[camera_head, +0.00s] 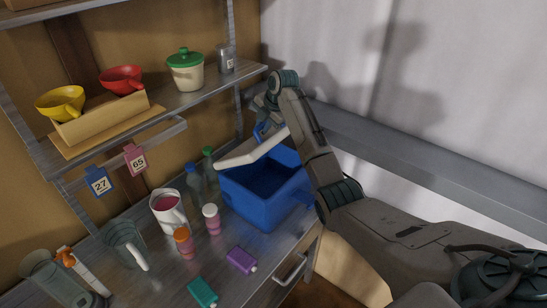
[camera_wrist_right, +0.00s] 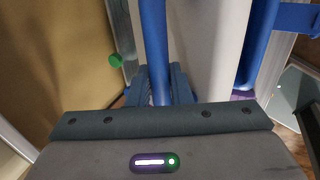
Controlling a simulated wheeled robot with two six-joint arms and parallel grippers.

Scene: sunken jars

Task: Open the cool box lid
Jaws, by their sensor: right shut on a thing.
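The blue cool box (camera_head: 250,207) stands on the metal bench, and its dark blue inside shows from above. Its white lid (camera_head: 248,151) is tilted up, raised above the box opening. My right gripper (camera_head: 263,128) is at the raised lid, partly hidden behind my own arm. In the right wrist view, my right gripper (camera_wrist_right: 161,88) is shut on the blue handle (camera_wrist_right: 155,45), beside the white lid (camera_wrist_right: 207,50). My left gripper is not in view.
A shelf (camera_head: 190,98) with bowls and a green-lidded jar (camera_head: 186,72) hangs above left. A wall ledge (camera_head: 400,140) runs behind right.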

